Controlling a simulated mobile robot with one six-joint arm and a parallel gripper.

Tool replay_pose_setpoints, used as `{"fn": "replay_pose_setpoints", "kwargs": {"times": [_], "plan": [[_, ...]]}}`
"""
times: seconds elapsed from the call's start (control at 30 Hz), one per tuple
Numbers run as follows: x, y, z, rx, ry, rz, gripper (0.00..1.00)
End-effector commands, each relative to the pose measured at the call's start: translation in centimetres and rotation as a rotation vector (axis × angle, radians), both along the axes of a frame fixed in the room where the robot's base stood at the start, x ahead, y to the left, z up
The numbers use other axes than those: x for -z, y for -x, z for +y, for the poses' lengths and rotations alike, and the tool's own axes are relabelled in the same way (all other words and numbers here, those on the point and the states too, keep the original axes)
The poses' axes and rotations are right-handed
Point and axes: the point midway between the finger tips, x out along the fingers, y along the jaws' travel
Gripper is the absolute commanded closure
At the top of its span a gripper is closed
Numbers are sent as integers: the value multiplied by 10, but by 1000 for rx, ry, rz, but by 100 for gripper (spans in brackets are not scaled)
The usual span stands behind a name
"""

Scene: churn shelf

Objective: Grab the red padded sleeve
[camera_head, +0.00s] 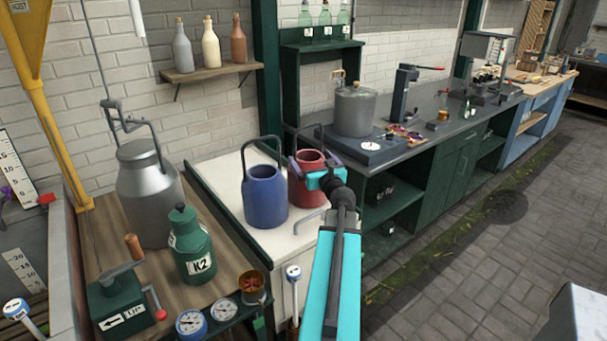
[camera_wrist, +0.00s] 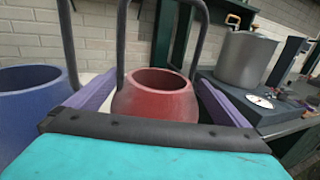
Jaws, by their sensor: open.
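The red padded sleeve (camera_head: 305,191) is a rounded, open-topped red vessel shape with a tall dark hoop handle. It stands on the pale worktop, right of a similar blue one (camera_head: 265,196). In the wrist view the red sleeve (camera_wrist: 155,102) is in the middle, just ahead of my gripper (camera_wrist: 158,98). The purple fingers are spread, one on each side of it, with a small gap visible at each side. In the head view my gripper (camera_head: 314,168) is at the sleeve's upper right, and its teal body hides part of the sleeve.
The blue vessel (camera_wrist: 30,108) is close to my left finger in the wrist view. A grey pot (camera_head: 355,110) stands on a scale behind right. A metal milk can (camera_head: 147,200) and green can (camera_head: 192,248) stand left.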

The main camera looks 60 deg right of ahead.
Motion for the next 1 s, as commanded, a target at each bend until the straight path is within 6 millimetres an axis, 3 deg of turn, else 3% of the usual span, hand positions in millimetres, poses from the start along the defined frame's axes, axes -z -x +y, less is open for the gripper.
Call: {"fn": "replay_pose_setpoints", "kwargs": {"times": [0.63, 0.67, 0.93, 1.0], "plan": [[0, -4, -2, -3, 0, 0, 0], [0, -4, -1, -3, 0, 0, 2], [0, -4, -1, -3, 0, 0, 47], [0, -4, -1, -3, 0, 0, 49]]}}
